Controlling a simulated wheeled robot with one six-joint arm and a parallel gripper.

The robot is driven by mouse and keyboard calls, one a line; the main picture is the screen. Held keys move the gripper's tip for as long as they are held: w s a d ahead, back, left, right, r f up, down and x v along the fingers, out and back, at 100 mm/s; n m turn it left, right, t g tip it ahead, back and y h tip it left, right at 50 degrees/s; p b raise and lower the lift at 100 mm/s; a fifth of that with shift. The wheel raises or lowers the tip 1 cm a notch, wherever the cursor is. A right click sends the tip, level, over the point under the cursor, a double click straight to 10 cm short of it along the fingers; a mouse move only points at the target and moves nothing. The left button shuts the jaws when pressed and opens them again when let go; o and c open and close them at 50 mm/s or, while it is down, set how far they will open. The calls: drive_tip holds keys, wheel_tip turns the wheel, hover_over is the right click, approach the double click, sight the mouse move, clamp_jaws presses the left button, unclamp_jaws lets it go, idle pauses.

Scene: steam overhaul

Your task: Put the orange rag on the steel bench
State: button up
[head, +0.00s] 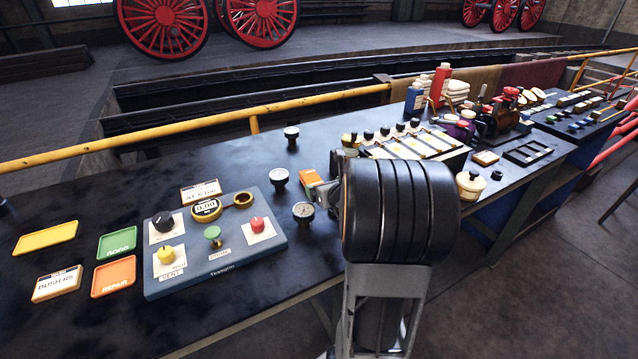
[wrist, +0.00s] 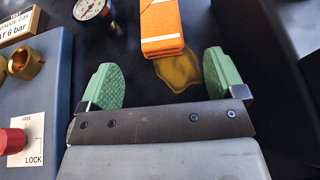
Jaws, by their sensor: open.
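A folded orange rag (head: 311,179) with a pale stripe lies on the long dark bench (head: 120,195), just beyond my gripper. In the wrist view the orange rag (wrist: 160,25) is at the top centre, ahead of the gap between my fingers. My gripper (wrist: 163,80) is open and empty, its two green pads apart. Its near end touches a yellow-brown patch (wrist: 178,70) on the dark surface. In the head view my arm hides most of my gripper and part of the bench. I cannot tell whether this dark bench is the steel one.
A blue-grey control panel (head: 215,255) with knobs is left of my gripper. Gauges (head: 303,211) stand close by. Coloured trays (head: 117,243) lie at the left. Bottles (head: 440,85) and other parts crowd the right. A yellow rail (head: 200,128) runs behind. Bare bench shows at the back left.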

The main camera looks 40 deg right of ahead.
drive_tip(key=shift+v, duration=1.75)
